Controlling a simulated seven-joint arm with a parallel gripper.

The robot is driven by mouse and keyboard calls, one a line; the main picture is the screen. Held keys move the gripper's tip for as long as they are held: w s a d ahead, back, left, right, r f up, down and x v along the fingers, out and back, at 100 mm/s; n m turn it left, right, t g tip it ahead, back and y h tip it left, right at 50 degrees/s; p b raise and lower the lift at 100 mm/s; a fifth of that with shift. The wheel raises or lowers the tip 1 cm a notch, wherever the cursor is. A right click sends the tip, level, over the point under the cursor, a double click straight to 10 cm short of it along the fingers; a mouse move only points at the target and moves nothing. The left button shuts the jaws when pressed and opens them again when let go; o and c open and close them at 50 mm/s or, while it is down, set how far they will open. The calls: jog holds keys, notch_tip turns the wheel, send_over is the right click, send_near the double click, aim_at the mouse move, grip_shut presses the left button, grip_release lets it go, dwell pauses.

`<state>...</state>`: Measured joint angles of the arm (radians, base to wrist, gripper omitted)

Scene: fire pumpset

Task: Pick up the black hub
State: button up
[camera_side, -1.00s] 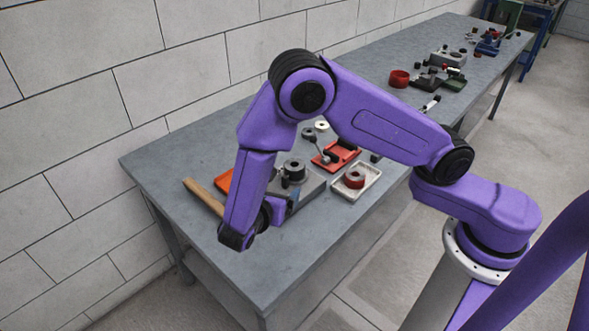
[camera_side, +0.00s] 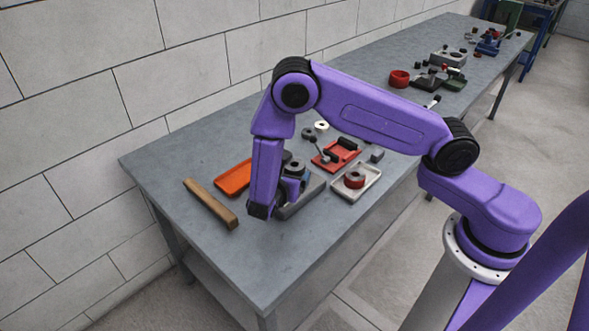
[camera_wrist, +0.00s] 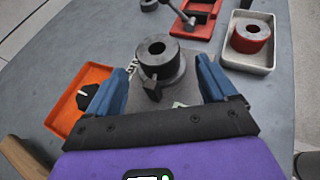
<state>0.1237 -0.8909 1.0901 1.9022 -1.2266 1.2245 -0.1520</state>
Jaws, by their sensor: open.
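The black hub (camera_wrist: 158,56), a dark grey-black cylinder with a central hole, stands upright on a grey block (camera_wrist: 192,92) in the wrist view. In the side view the top of the hub (camera_side: 297,165) shows just right of my wrist. My gripper (camera_wrist: 161,65) is open, with one blue finger on each side of the hub. The fingers look apart from it, though their exact height over it is unclear. A small dark lever or knob (camera_wrist: 153,90) is at the hub's near side. In the side view my wrist hides much of the block.
An orange tray (camera_side: 232,179) holding a black-and-white knob (camera_wrist: 83,93) lies left. A white tray (camera_side: 371,187) with a red ring (camera_side: 354,180) and a red fixture (camera_side: 325,165) stand right. The table's front is clear.

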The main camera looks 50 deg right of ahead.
aim_at(293, 169)
jog(key=x, duration=0.5)
jog(key=shift+w+r, duration=0.2)
